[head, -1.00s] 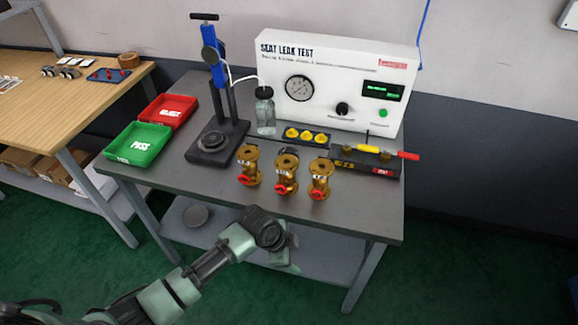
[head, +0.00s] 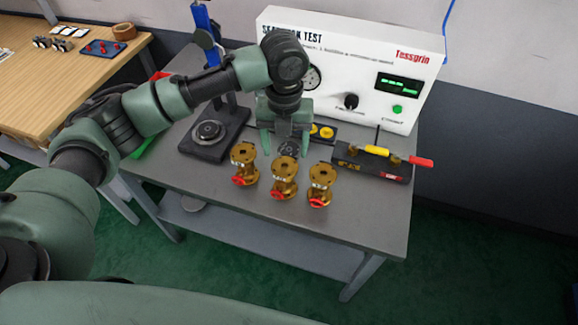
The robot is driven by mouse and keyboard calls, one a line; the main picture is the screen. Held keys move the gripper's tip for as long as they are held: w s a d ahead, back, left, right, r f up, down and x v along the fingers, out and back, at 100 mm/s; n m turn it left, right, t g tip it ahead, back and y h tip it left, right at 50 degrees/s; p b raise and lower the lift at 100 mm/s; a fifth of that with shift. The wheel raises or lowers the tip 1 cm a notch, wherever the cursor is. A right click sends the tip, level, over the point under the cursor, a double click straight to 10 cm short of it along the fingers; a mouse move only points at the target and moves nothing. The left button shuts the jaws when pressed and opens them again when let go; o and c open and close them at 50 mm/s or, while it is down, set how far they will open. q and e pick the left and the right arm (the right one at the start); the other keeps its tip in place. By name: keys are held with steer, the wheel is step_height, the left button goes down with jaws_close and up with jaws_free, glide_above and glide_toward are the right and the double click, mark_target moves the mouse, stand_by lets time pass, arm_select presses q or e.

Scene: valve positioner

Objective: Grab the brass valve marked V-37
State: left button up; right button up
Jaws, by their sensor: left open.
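Three brass valves with red handles stand upright in a row on the grey bench (head: 370,225): a left valve (head: 244,165), a middle valve (head: 284,178) and a right valve (head: 320,185). Their markings are too small to read, so I cannot tell which is V-37. My left gripper (head: 286,147) points down with its fingers apart and empty. In the picture it is just above the middle valve, towards the test panel. I cannot tell its exact height. My right gripper is not in view.
The white seat leak test panel (head: 350,65) stands at the back. A black press stand (head: 212,135) is left of the valves. A tool block (head: 372,163) with yellow and red handles is at right. My arm mostly hides the red and green trays. The bench front right is clear.

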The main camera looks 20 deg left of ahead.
mark_target(284, 166)
arm_select(q)
steer(key=f, duration=0.2)
steer(key=s+f, duration=0.1)
steer(key=shift+f+p, duration=0.35)
steer(key=shift+p, duration=0.05)
steer(key=shift+f, duration=0.4)
steer(key=shift+w+f, duration=0.1)
steer(key=shift+f, duration=0.2)
step_height(284, 166, down, 6)
steer(key=shift+r+p, duration=0.2)
steer(key=shift+p, duration=0.4)
steer(key=shift+f, duration=0.2)
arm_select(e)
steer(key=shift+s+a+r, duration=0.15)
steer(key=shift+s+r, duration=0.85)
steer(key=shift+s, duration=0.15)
arm_select(q)
steer(key=shift+c, duration=1.3)
steer(key=c, duration=1)
steer(key=shift+w+r, duration=0.1)
steer(key=shift+w, duration=0.05)
jaws_close()
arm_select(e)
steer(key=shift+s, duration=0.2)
